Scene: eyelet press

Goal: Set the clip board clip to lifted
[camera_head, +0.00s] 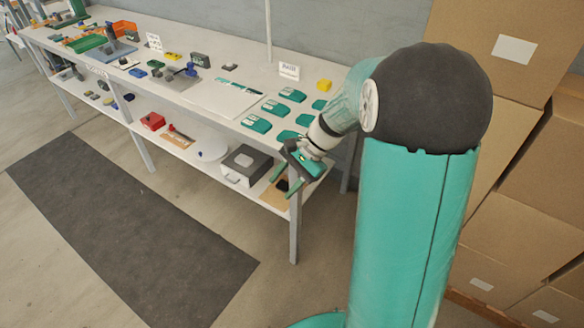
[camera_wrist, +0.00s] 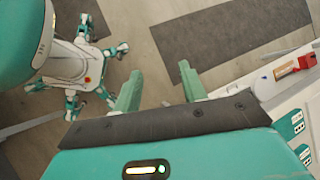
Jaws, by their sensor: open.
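My gripper (camera_head: 287,181) is at the right end of the workbench, in front of its edge. In the wrist view my gripper (camera_wrist: 160,76) has its two green fingers apart, with only floor between them. A brown board (camera_head: 271,197) with a dark part on it lies at the right end of the lower shelf, behind my fingers. Another brown board (camera_head: 178,139) with a red part lies farther left on that shelf. I cannot tell which is the clip board or how its clip stands.
The bench top (camera_head: 180,95) carries several teal boxes (camera_head: 257,123) near my arm. A grey case (camera_head: 246,163) and a red box (camera_head: 153,121) stand on the lower shelf. Cardboard boxes (camera_head: 515,190) are stacked at right. The floor mat (camera_head: 125,225) is clear.

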